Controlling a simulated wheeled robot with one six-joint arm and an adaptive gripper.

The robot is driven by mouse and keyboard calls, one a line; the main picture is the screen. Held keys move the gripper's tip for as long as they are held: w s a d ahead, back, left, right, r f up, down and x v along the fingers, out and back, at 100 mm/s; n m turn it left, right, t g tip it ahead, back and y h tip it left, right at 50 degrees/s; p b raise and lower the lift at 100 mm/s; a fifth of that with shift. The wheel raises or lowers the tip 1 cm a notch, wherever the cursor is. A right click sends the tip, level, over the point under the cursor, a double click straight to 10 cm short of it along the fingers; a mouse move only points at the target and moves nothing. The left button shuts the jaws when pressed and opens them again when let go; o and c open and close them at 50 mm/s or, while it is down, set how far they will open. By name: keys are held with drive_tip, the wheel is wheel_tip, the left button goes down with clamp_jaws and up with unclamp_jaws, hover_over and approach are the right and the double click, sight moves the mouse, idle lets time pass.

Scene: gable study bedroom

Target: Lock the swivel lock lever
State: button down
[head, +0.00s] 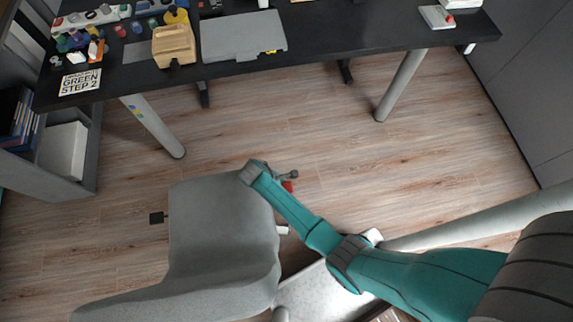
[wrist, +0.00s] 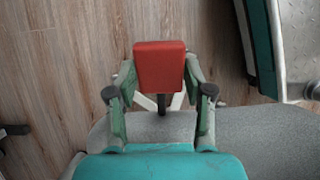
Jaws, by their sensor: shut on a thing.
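The grey swivel chair (head: 222,222) stands in front of the desk. A lever with a red paddle end (head: 288,186), which I take to be the swivel lock lever, shows just right of the seat. In the wrist view the red paddle (wrist: 160,66) sits between the two fingers of my gripper (wrist: 160,78), on a dark stem. My gripper (head: 291,179) is shut on this paddle beside the seat edge. Where the stem meets the chair is hidden. The seat (wrist: 245,122) lies below and behind the fingers in the wrist view.
A black paddle (head: 157,218) sticks out on the seat's left side, and a pale grey one (head: 283,230) on its right. The black desk (head: 330,42) stands behind on grey legs. Wooden floor (head: 400,165) is clear between the chair and grey cabinet (head: 530,90).

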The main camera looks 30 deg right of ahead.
drive_tip(key=shift+w+a+r+g+h, duration=0.15)
drive_tip(key=shift+a+r+h, duration=0.15)
drive_tip(key=shift+r, duration=0.2)
drive_tip(key=shift+w+a+r+g+h, duration=0.15)
drive_tip(key=shift+a+r+h, duration=0.15)
drive_tip(key=shift+r, duration=0.3)
drive_tip(key=shift+c, duration=2.2)
unclamp_jaws()
drive_tip(key=shift+s, duration=0.1)
drive_tip(key=v, duration=1.2)
